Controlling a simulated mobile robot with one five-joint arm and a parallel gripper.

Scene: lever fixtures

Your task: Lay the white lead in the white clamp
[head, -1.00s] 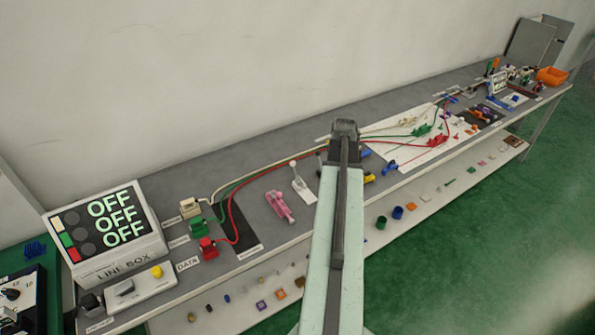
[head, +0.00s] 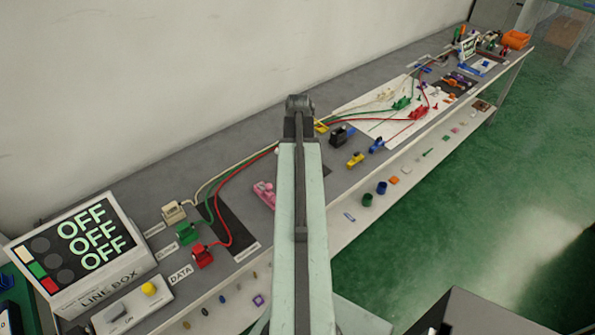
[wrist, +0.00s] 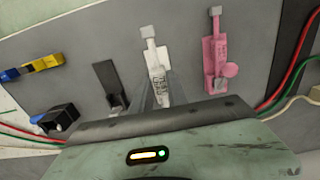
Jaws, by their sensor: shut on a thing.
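The white clamp (wrist: 157,72), with a pale lever, stands on the bench at the middle of the wrist view. It is mostly hidden behind my arm in the head view. The white lead (head: 211,182) runs from its cream plug (head: 173,211) along the bench and passes behind my arm; it also shows at the right of the wrist view (wrist: 292,106). My gripper (wrist: 165,82) is shut on the white lead, with its fingers pointing towards the white clamp. The held part is hidden by the gripper body, and I cannot tell the exact gap to the clamp.
Red (head: 231,212) and green (head: 236,181) leads run close by. The line box (head: 88,245) reads OFF on all three lines. The wall is behind the bench.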

